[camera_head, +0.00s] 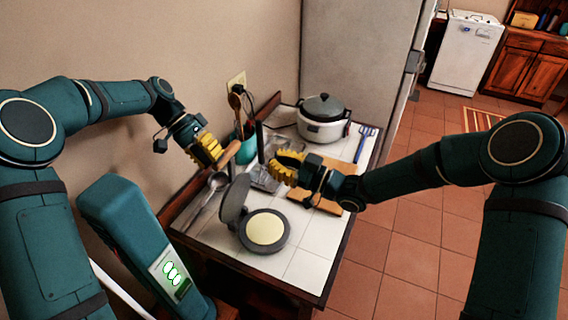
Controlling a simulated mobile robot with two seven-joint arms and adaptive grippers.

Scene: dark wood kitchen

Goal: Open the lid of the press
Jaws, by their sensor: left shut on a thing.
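The round grey press (284,243) sits on the front part of the white tiled table, with a flat pale yellow disc (265,228) on its lower plate. Its lid (235,198) stands raised and tilted at the left side of the lower plate. My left gripper (211,148) is above the table's left edge, behind the lid and apart from it, shut on a brown wooden rod-like piece (230,154). My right gripper (285,168) is over the wooden board, behind and right of the press. Whether its fingers are open is hard to see.
The wooden board (328,205) lies under my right gripper. A lidded white cooker (322,122) and a blue utensil (362,140) are at the back. A teal pot (246,148) with utensils and a metal ladle (215,183) are at left. White tiles right of the press are clear.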

